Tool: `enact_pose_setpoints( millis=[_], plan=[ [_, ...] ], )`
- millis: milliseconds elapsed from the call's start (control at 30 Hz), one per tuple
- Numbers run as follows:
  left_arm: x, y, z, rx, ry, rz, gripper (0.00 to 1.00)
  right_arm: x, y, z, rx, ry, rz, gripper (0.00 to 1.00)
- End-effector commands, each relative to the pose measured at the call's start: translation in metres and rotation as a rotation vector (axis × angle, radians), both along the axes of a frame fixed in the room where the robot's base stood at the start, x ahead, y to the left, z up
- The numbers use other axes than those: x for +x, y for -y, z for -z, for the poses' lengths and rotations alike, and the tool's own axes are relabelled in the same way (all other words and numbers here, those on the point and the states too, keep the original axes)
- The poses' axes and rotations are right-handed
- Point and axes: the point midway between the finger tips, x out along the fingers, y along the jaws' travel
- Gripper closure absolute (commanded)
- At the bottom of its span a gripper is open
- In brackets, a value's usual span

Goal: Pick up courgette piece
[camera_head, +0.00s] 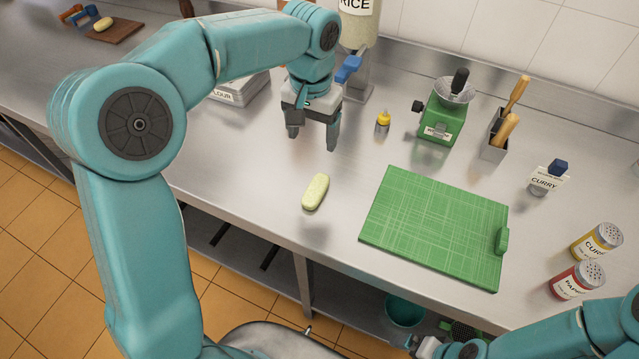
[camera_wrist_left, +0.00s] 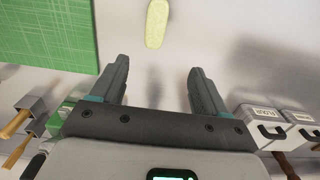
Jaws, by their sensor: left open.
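A pale green courgette piece (camera_head: 316,192) lies on the steel counter, left of the green cutting board. It also shows at the top of the left wrist view (camera_wrist_left: 156,24), ahead of the fingers and between their lines. My left gripper (camera_head: 313,143) is open and empty, pointing down above the counter, behind the courgette piece and apart from it. Its two spread fingers show in the left wrist view (camera_wrist_left: 157,85). My right arm comes in at the lower right; what may be its gripper (camera_head: 440,347) is at the bottom edge, its jaws unclear.
The green cutting board (camera_head: 430,228) lies right of the courgette piece.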

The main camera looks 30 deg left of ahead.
Motion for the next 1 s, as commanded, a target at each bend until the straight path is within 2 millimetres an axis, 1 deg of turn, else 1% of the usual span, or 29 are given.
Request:
enact_pose_setpoints(
  millis=[200,300,400,500,567,667,800,900,1000],
  plan=[
    [-0.007,0.001,0.050,0.000,-0.007,0.000,0.26,0.000,0.000,-0.001,0.000,-0.001,0.000,0.00],
    [-0.008,0.001,0.072,0.000,-0.007,0.000,0.26,0.000,0.000,-0.003,0.000,-0.001,0.001,0.00],
    [-0.008,0.001,0.089,0.000,-0.005,0.000,0.26,0.000,0.000,-0.004,0.000,0.000,0.000,0.00],
    [-0.008,0.002,0.099,0.000,-0.004,-0.001,0.26,0.000,0.000,-0.005,0.000,0.000,0.000,0.00],
    [-0.007,0.002,0.102,-0.001,-0.002,0.000,0.26,0.000,0.000,-0.005,0.000,0.000,0.000,0.00],
    [-0.007,0.004,0.111,0.000,-0.004,0.002,0.26,0.000,0.000,-0.009,0.000,-0.001,0.000,0.00],
    [-0.008,0.011,0.133,0.000,-0.006,0.003,0.26,0.000,0.000,-0.018,0.000,-0.001,0.000,0.00],
    [-0.007,0.010,0.148,-0.001,-0.005,0.000,0.26,0.000,0.000,-0.018,0.000,0.000,0.000,0.00],
    [-0.006,0.010,0.154,-0.001,-0.002,0.001,0.26,0.000,0.000,-0.019,0.000,0.000,0.000,0.00]
  ],
)
